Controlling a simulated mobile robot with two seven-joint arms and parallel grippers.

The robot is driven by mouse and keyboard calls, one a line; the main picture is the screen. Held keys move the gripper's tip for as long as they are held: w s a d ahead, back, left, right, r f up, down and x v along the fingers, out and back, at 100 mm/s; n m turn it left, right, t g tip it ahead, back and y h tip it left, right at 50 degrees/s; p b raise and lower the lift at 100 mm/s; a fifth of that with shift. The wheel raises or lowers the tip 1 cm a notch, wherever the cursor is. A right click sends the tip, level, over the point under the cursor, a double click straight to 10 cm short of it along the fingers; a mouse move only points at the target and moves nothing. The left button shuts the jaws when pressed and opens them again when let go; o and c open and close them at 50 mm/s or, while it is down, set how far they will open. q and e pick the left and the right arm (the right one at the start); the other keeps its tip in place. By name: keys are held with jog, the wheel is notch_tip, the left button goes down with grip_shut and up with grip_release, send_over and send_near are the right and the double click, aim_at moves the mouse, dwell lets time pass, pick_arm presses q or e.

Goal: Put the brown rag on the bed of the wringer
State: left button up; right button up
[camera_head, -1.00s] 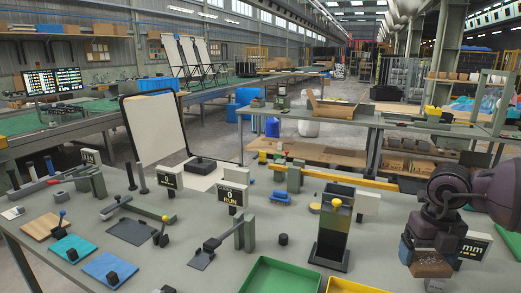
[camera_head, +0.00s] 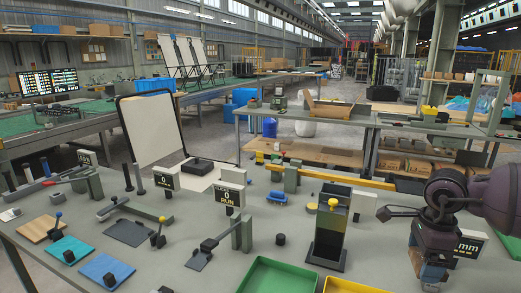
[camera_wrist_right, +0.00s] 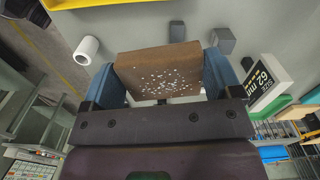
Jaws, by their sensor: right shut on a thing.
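My right gripper (camera_head: 432,268) hangs over the right front of the grey table, seen mostly from the side. In the right wrist view, its blue finger pads (camera_wrist_right: 160,85) stand on both sides of a thick, block-like brown rag (camera_wrist_right: 157,72) with white specks and touch it. The gripper is shut on it and holds it above the table. In the head view the brown piece is mostly hidden by the gripper. Several lever devices stand on the table, one with a flat dark plate by the RUN sign (camera_head: 230,195); I cannot tell which is the wringer. My left gripper is not in view.
A green tray (camera_head: 278,275) and a yellow tray lie at the front edge. A dark tower with a yellow top (camera_head: 331,230) stands left of my right gripper. Tan (camera_head: 48,229), teal and blue pads lie at the left. A size display (camera_wrist_right: 268,82) stands close to the gripper.

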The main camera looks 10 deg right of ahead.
jog(key=n, duration=0.2)
jog(key=a+f+n, duration=0.1)
jog(key=n, duration=0.1)
jog(key=shift+w+a+n, duration=0.1)
jog(key=shift+w+n, duration=0.1)
jog(key=shift+n, duration=0.1)
jog(key=n, duration=0.1)
jog(key=a+n, duration=0.1)
jog(key=shift+w+f+n, duration=0.1)
jog(key=shift+f+n, duration=0.25)
jog(key=shift+n, duration=0.05)
jog(key=w+a+f+n, duration=0.1)
jog(key=a+f+n, duration=0.1)
jog(key=a+n, duration=0.6)
jog(key=w+a+f+n, duration=0.1)
jog(key=a+f+n, duration=0.1)
jog(key=a+n, duration=0.5)
jog(key=a, duration=0.5)
jog(key=shift+w+f+n, duration=0.2)
jog(key=shift+f+n, duration=0.1)
jog(key=shift+n, duration=0.1)
jog(key=shift+s, duration=0.1)
